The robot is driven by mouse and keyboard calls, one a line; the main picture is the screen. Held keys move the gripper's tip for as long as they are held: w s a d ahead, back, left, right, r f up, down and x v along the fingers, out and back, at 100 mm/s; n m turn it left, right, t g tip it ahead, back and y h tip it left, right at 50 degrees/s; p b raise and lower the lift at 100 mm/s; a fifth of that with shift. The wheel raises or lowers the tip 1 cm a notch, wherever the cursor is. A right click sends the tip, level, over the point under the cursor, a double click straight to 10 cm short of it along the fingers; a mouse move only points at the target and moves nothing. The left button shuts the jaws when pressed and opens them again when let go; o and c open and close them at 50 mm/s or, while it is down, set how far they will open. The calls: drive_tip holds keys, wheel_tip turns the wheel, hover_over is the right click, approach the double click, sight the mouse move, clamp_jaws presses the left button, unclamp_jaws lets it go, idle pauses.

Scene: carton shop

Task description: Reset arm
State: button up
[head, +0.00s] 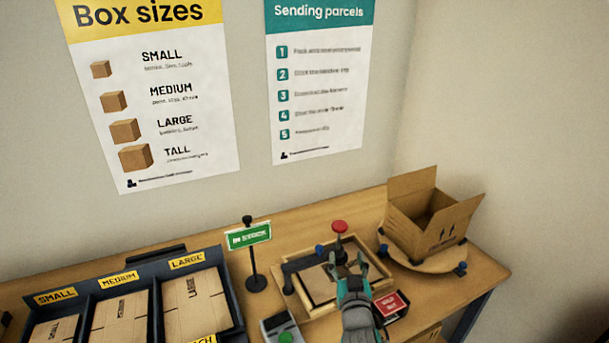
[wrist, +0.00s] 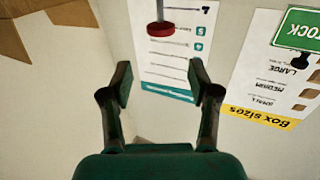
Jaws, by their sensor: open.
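My gripper (head: 348,262) is in the head view at lower centre right, above the workbench, in front of a wooden tray. Its fingers point away from me toward the wall. In the wrist view my gripper (wrist: 158,78) has its two fingers spread wide with nothing between them. The wrist picture is upside down, with the wall posters beyond the fingers. A red knob (head: 339,227) on a post stands just behind the fingers in the head view. The red knob (wrist: 158,28) also shows past the fingertips in the wrist view.
An open carton (head: 432,222) stands on a round wooden stand (head: 420,262) at right. A green sign (head: 249,236) on a black post stands left of the wooden tray (head: 302,303). A dark rack (head: 152,286) of flat cartons fills the left. A red-topped box (head: 389,304) lies beside my gripper.

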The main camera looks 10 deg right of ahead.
drive_tip(key=s+f+n+g+y, duration=0.1)
drive_tip(key=s+f, duration=0.4)
drive_tip(key=s, duration=0.4)
drive_tip(key=s+f, duration=0.4)
drive_tip(key=s, duration=0.5)
drive_tip(key=s+f+n+g+y, duration=0.1)
drive_tip(key=s+f, duration=0.4)
drive_tip(key=s, duration=0.5)
drive_tip(key=s+r, duration=0.3)
drive_tip(key=s, duration=0.9)
drive_tip(key=s+d+r+g, duration=0.1)
drive_tip(key=s+r, duration=0.3)
drive_tip(key=s, duration=0.9)
drive_tip(key=shift+d+m, duration=0.15)
drive_tip(key=shift+m, duration=0.25)
